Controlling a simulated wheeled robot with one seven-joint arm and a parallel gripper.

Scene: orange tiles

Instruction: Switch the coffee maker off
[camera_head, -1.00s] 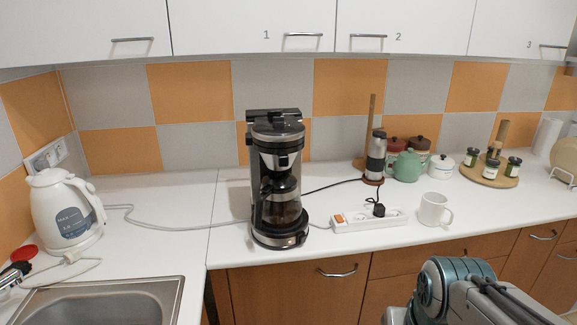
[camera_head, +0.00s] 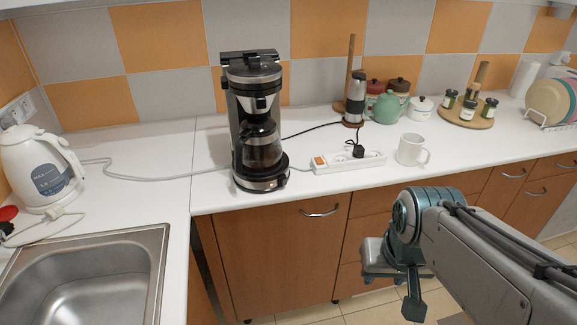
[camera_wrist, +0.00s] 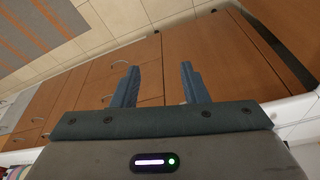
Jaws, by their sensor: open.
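The black and silver coffee maker (camera_head: 235,125) stands upright on the white counter in the head view, with a glass carafe (camera_head: 261,149) in it. A small light or switch (camera_head: 283,181) shows at the front of its base; its exact state is too small to tell. The coffee maker's black cord runs to a white power strip (camera_head: 350,164) on its right, which has an orange switch (camera_head: 319,161). My gripper (camera_head: 394,290) is low in front of the cabinets, right of and below the coffee maker. In the wrist view my gripper (camera_wrist: 159,78) is open and empty, facing cabinet fronts.
A white mug (camera_head: 410,149) stands right of the strip. A pepper mill (camera_head: 355,98), a green teapot (camera_head: 383,108) and jars stand behind. A kettle (camera_head: 37,170) and sink (camera_head: 90,275) are at left. The counter's front edge lies between my gripper and the coffee maker.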

